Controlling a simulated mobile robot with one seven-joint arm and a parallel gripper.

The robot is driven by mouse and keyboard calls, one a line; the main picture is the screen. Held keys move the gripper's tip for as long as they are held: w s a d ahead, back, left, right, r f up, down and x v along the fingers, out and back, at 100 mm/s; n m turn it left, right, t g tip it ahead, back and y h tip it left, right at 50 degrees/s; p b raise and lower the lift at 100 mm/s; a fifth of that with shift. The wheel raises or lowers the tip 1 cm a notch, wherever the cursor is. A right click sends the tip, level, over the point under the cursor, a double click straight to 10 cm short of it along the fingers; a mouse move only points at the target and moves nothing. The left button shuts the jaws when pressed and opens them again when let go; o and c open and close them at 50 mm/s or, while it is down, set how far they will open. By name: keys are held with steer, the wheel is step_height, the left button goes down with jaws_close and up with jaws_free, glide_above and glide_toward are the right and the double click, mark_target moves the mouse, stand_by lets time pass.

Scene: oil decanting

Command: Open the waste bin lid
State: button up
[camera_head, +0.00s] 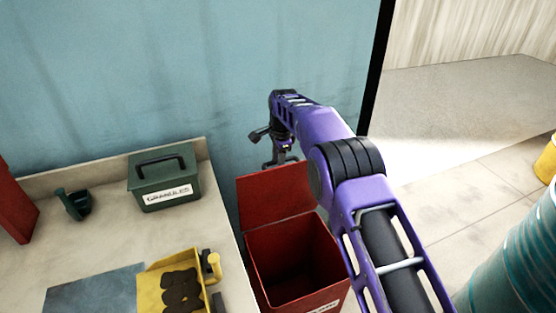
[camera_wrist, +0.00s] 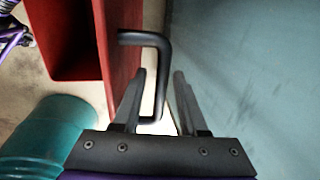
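The red waste bin (camera_head: 300,262) stands right of the counter, and its dark inside shows. Its red lid (camera_head: 275,195) stands raised at the back edge, so the bin is open. In the wrist view the lid (camera_wrist: 122,60) shows edge-on beside the bin's opening (camera_wrist: 70,35). A black bent handle (camera_wrist: 158,55) sticks out from the lid's outer face. My gripper (camera_wrist: 163,85) is behind the lid with its fingers apart. In the head view my gripper (camera_head: 280,160) is just above and behind the lid.
A blue wall (camera_head: 190,70) is close behind the bin. A teal drum (camera_head: 515,260) stands at the right; the floor between is clear.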

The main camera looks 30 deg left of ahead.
steer(key=shift+w+r, duration=0.1)
steer(key=shift+r, duration=0.25)
steer(key=shift+r, duration=0.35)
step_height(320, 180, up, 16)
steer(key=s+d, duration=0.2)
steer(key=shift+s+d, duration=0.15)
steer(key=shift+d, duration=0.2)
steer(key=shift+r, duration=0.15)
